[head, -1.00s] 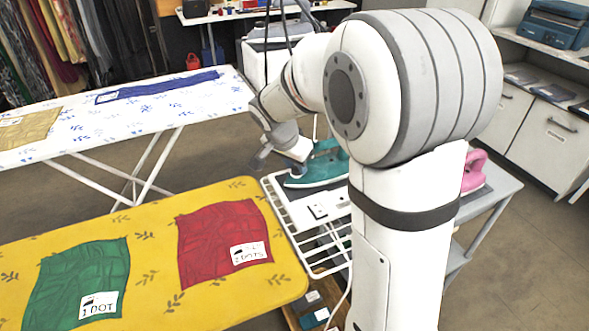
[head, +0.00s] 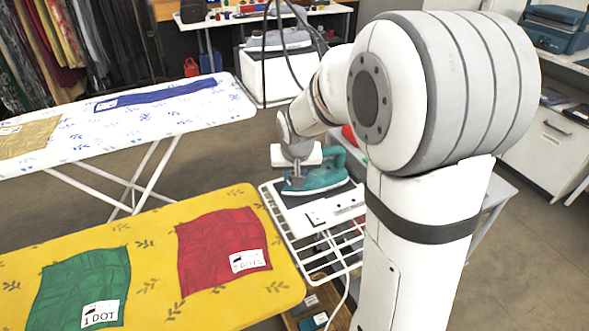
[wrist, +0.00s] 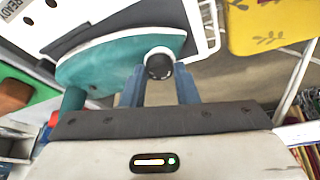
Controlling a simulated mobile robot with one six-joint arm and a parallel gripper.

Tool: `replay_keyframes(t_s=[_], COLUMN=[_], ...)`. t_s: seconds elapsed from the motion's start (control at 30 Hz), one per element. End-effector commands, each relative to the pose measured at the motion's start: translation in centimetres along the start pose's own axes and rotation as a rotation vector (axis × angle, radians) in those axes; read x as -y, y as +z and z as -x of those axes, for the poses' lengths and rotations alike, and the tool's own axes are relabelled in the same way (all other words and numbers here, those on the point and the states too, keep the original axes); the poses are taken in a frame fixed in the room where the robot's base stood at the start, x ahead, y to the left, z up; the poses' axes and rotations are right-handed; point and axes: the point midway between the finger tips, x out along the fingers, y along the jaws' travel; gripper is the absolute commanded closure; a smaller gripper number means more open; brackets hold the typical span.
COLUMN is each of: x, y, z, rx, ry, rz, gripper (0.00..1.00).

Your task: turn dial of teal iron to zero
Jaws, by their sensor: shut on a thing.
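The teal iron (head: 322,179) stands on the grey pad of the white wire rack beside the yellow ironing board. It also shows in the wrist view (wrist: 110,64), at the upper left. Its dial (wrist: 158,62), a dark round face with a pale rim, sits between my fingertips. My gripper (wrist: 159,75) is shut on the dial, one blue-grey finger on either side. In the head view my gripper (head: 296,179) is at the iron's left end, and the dial is hidden there. The dial's marks are too small to read.
The yellow ironing board (head: 150,225) holds a red cloth (head: 215,248) and a green cloth (head: 85,285). A white patterned board (head: 165,120) lies behind. The white rack (head: 318,240) stands close under my arm. Open floor (head: 215,165) lies between the boards.

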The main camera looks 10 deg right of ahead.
Motion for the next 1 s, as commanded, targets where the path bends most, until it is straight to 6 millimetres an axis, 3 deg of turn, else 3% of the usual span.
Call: replay_keyframes(t_s=[0.5,0.53,0.8,1.0], x=[-0.13,-0.13,-0.12,-0.11], y=[-0.04,-0.04,-0.03,-0.02], z=[-0.01,-0.01,-0.02,0.01], rx=[0.0,0.0,0.0,0.0], ry=[-0.008,-0.008,-0.008,-0.008], rz=[0.02,0.02,0.02,0.019], gripper=[0.96,0.72,0.51,0.51])
